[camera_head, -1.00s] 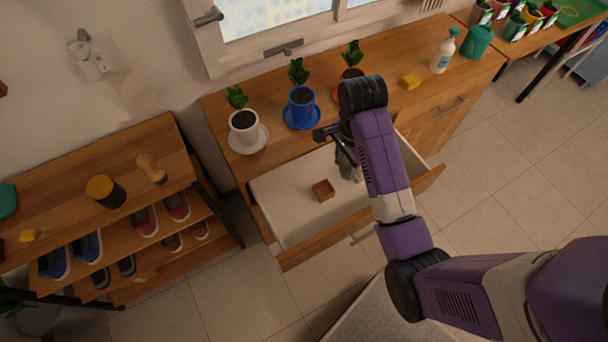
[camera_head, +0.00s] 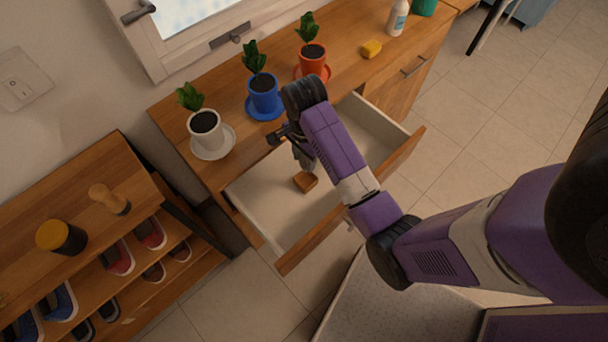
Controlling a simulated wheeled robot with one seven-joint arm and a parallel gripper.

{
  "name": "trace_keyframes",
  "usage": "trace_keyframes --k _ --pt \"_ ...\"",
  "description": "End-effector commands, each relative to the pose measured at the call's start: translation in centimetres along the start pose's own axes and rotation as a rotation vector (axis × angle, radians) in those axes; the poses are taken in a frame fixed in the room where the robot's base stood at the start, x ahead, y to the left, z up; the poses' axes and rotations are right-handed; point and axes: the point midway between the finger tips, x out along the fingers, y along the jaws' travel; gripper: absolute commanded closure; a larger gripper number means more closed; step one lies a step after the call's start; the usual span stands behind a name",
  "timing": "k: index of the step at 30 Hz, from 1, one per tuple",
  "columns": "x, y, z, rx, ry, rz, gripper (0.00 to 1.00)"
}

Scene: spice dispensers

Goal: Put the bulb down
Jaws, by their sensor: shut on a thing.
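My gripper (camera_head: 304,158) points down into the open drawer (camera_head: 262,215), partly hidden by my own wrist and arm. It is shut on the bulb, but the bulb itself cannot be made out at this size. A small brown wooden box (camera_head: 306,182) lies on the drawer's pale floor. The gripper's lower end shows just above the box in the picture; I cannot tell whether they touch.
Potted plants in white (camera_head: 206,130), blue (camera_head: 264,97) and red-orange (camera_head: 312,62) pots stand on the cabinet top behind the drawer. A yellow sponge (camera_head: 371,49) lies to their right. A shoe rack (camera_head: 85,190) stands left. The drawer's left floor is clear.

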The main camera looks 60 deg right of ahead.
Motion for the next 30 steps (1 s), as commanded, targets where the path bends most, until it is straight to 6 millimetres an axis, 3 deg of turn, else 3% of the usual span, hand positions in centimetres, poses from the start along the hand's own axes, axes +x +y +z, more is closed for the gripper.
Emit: trace_keyframes --k 6,11,18,30 --pt "4.2 0.1 0.0 0.000 0.000 0.002 1.00" --pt "5.4 0.0 0.0 0.000 0.000 0.000 1.00" --pt "8.5 0.1 0.0 -0.001 -0.001 0.002 1.00" --pt "9.2 0.0 0.0 -0.001 0.000 0.000 1.00"
